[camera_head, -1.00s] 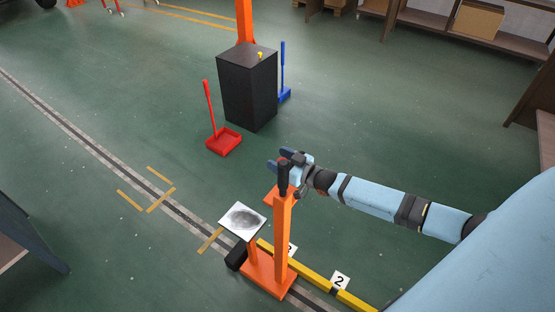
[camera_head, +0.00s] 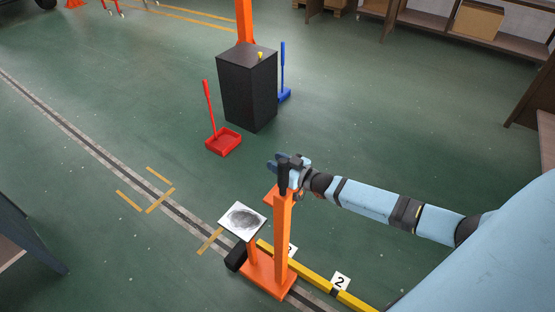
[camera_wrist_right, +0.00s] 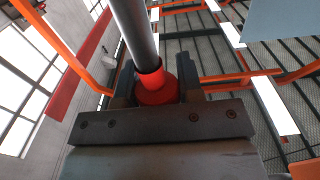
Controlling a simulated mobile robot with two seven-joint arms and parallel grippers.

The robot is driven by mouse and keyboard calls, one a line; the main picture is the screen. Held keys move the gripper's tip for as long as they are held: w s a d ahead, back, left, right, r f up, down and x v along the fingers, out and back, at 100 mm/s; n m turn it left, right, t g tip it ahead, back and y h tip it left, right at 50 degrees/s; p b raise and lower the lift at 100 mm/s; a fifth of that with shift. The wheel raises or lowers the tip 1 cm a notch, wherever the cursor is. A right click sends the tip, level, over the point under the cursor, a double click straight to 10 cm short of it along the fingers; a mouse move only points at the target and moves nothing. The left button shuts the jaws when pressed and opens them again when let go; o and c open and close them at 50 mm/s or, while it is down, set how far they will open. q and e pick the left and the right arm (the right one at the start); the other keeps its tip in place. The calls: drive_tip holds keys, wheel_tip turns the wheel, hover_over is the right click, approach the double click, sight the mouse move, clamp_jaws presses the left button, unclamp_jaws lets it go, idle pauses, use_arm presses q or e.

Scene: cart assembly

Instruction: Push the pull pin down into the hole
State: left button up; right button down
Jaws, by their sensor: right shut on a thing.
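An orange post (camera_head: 282,240) stands upright on its orange base. A dark upright cylinder (camera_head: 284,176) shows at its top. My right gripper (camera_head: 277,163) is at the top of this post. In the right wrist view, a grey metal rod with a red collar (camera_wrist_right: 154,86), apparently the pull pin, stands between the dark fingers of my right gripper (camera_wrist_right: 157,85), which are shut on it. The hole, and how deep the pin sits in it, are hidden. My left gripper is not in view.
A white plate with a dark print (camera_head: 243,219) stands left of the post. A yellow bar (camera_head: 317,280) with number tags lies by the base. Farther off stand a black box (camera_head: 249,92), a red dustpan (camera_head: 223,142) and a blue one (camera_head: 284,94). The floor between is clear.

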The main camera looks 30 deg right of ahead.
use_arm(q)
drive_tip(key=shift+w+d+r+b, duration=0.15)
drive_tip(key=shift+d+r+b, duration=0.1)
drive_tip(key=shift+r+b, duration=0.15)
use_arm(e)
wheel_tip(320, 180, down, 3)
drive_tip(key=shift+s+f, duration=0.1)
drive_tip(key=shift+f, duration=0.05)
drive_tip(key=c, duration=0.8)
unclamp_jaws()
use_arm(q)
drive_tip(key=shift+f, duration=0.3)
use_arm(e)
drive_tip(key=shift+o, duration=0.2)
use_arm(q)
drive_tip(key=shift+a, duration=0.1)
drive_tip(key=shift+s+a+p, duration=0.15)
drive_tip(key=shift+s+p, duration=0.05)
drive_tip(key=shift+p, duration=0.9)
use_arm(e)
drive_tip(key=v, duration=1.3)
drive_tip(key=shift+s, duration=0.35)
